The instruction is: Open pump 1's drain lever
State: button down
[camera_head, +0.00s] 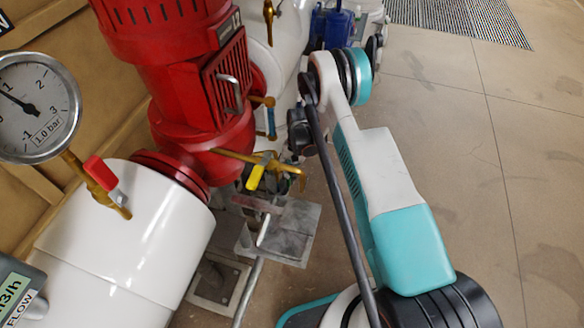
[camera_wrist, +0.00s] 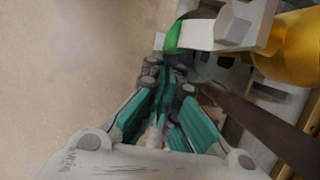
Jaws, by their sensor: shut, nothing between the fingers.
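A red pump (camera_head: 195,90) stands in the head view. Below it, a brass valve has a yellow lever (camera_head: 257,177); a blue lever (camera_head: 271,123) sits on the pump's right side. No label shows which is the drain lever. In the wrist view, a green lever (camera_wrist: 176,38) on a pale metal valve body (camera_wrist: 215,34) lies just beyond my gripper (camera_wrist: 165,75). My gripper is shut and empty, its tips near the green lever; contact cannot be told. In the head view the dark gripper (camera_head: 300,132) is small, right of the pump, partly hidden.
A white pipe (camera_head: 125,240) with a gauge (camera_head: 36,106) and a red-handled valve (camera_head: 98,171) fills the left. A metal foot plate (camera_head: 285,240) stands below the pump. A brass-coloured fitting (camera_wrist: 290,48) is at the wrist view's right. Bare floor (camera_head: 450,130) lies right.

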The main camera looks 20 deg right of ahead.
jog(key=shift+s+a+f+g, duration=0.15)
jog(key=shift+s+g, duration=0.15)
jog(key=shift+y, duration=0.3)
jog(key=v, duration=1.2)
jog(key=shift+w, duration=0.15)
jog(key=shift+a, duration=0.1)
